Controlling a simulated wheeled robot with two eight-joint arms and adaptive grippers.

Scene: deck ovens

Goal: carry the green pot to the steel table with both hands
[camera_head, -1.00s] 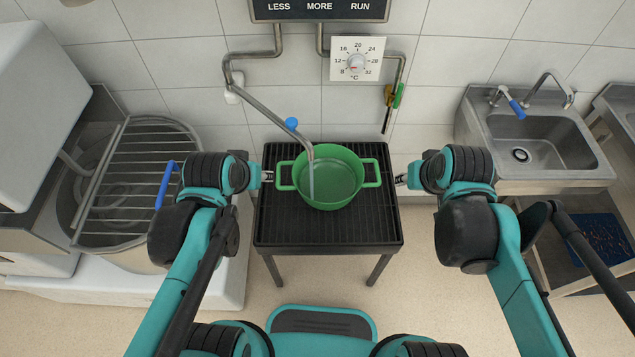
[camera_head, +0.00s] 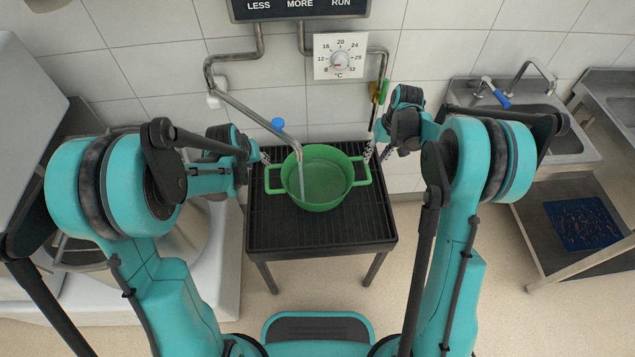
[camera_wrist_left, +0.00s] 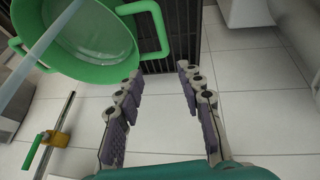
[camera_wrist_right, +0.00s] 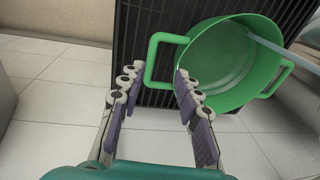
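The green pot (camera_head: 318,190) stands upright on a black slatted stand (camera_head: 320,230), under a bent metal spout with a pale stream running into it. Its two loop handles stick out left and right. My left gripper (camera_head: 265,158) is at the left handle; in the left wrist view its fingers (camera_wrist_left: 158,72) are spread, with the handle (camera_wrist_left: 158,30) just beyond the tips. My right gripper (camera_head: 378,152) is at the right handle; in the right wrist view its spread fingers (camera_wrist_right: 156,74) are close about the handle (camera_wrist_right: 149,65). Neither is closed on the pot. I cannot tell which steel surface is the task's table.
A steel sink unit (camera_head: 575,160) stands right, with a blue mat (camera_head: 583,222) on its lower shelf. Another steel surface (camera_head: 600,85) is at the far right. The spout (camera_head: 250,112) hangs over the pot. Floor between stand and sink unit is clear.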

